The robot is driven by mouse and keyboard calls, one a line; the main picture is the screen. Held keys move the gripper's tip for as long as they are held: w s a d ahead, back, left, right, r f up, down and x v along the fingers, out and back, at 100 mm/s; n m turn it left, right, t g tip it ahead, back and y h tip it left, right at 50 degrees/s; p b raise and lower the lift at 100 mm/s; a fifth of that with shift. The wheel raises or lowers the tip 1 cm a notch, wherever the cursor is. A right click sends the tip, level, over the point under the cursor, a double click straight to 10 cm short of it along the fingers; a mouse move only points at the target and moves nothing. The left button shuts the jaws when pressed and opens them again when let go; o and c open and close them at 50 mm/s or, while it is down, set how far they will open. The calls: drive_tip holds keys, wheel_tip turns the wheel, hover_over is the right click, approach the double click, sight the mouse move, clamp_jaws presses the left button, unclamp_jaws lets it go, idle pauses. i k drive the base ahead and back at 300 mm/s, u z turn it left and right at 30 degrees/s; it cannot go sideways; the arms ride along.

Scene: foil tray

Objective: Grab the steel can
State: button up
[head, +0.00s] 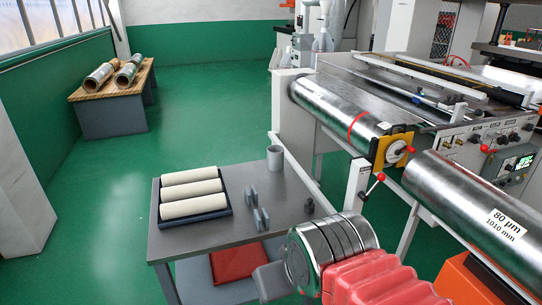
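A grey, open-topped cylinder that looks like the steel can (275,158) stands upright near the far right corner of the grey table (232,240). Nothing touches it, and its mouth faces up.
Left of the can, a dark blue tray (198,219) holds three cream rolls. Two small grey brackets (257,208) and a dark knob (309,206) stand on the table. A roller machine (345,112) and a large metal roll (470,200) are on the right. Green floor lies open left.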

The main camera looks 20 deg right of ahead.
sight(276, 154)
drive_tip(key=i, duration=0.95)
drive_tip(key=u, duration=0.45)
